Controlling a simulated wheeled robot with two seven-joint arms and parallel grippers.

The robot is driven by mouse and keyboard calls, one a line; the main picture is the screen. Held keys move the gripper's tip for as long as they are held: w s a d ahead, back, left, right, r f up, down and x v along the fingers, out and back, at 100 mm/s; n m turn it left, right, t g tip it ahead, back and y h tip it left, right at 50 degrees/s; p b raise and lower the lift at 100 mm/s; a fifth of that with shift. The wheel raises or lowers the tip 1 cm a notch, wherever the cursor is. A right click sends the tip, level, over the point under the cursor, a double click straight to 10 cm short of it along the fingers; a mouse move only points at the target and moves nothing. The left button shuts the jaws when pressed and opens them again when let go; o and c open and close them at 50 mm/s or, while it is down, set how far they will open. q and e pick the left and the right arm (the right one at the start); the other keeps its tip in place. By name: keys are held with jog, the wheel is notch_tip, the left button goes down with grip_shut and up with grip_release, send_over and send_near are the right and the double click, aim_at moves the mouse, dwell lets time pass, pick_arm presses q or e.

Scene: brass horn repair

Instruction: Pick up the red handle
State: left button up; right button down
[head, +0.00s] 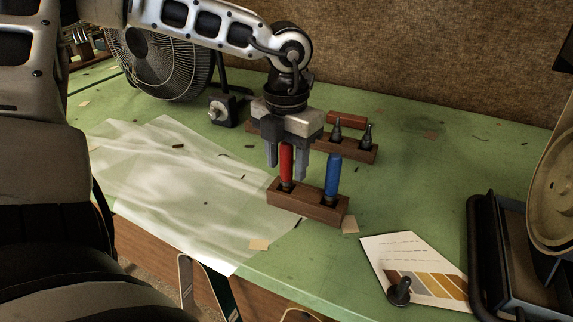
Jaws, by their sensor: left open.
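The red handle (286,163) stands upright in a slot of a brown wooden block (300,204) in the middle of the bench. A blue handle (333,176) stands upright in the same block, to the right. My left gripper (287,168) points down over the red handle, with one finger showing on each side of it. The fingers are open, and I cannot tell whether either touches the handle. The handle's top is hidden by the gripper body. My right gripper is not in view.
A second wooden block (362,152) with dark tips stands behind, near a red-brown bar (346,119). A fan (160,62) is at back left. A clear sheet (170,180) covers the left bench. A colour card (414,268) and dark knob (399,291) lie front right.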

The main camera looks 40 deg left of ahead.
pick_arm(q)
grip_shut()
jog(key=shift+r, duration=0.1)
